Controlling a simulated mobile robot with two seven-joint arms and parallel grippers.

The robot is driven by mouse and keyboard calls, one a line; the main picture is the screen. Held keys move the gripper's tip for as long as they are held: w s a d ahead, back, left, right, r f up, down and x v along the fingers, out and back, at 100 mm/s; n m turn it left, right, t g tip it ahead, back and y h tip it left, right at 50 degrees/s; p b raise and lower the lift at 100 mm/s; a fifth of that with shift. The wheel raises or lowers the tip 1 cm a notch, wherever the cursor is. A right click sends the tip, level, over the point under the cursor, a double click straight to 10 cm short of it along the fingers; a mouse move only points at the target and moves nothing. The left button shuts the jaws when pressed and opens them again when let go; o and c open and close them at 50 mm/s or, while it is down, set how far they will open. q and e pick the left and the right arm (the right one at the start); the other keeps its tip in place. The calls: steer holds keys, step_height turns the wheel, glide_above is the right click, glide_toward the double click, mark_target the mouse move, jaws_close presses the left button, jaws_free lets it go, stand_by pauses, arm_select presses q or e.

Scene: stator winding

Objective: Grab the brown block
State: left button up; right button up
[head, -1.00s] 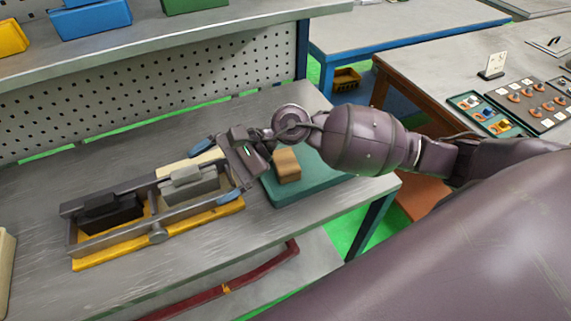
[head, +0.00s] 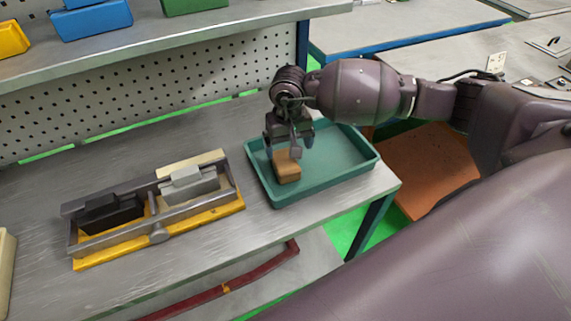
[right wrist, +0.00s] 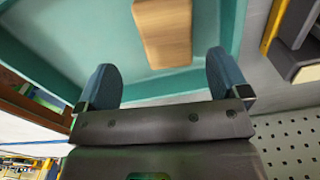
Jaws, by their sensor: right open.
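The brown block (head: 287,167) lies in the left part of a teal tray (head: 330,183) on the metal workbench. In the right wrist view the brown block (right wrist: 163,32) shows at the top, beyond and between the fingertips. My right gripper (head: 290,143) hangs over the tray just above and behind the block. Its two blue fingers stand wide apart with nothing between them in the right wrist view (right wrist: 160,80). My left gripper is not in view.
A yellow-based fixture (head: 160,235) with a black block (head: 110,214) and a grey block (head: 190,183) stands left of the tray. A shelf (head: 200,42) with coloured bins and a perforated panel (head: 150,95) run along the back.

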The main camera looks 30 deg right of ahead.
mark_target(285, 161)
steer(key=f, duration=0.5)
steer(key=shift+a+p, duration=0.4)
steer(key=shift+f, duration=0.6)
steer(key=shift+c, duration=0.2)
steer(key=c, duration=1.1)
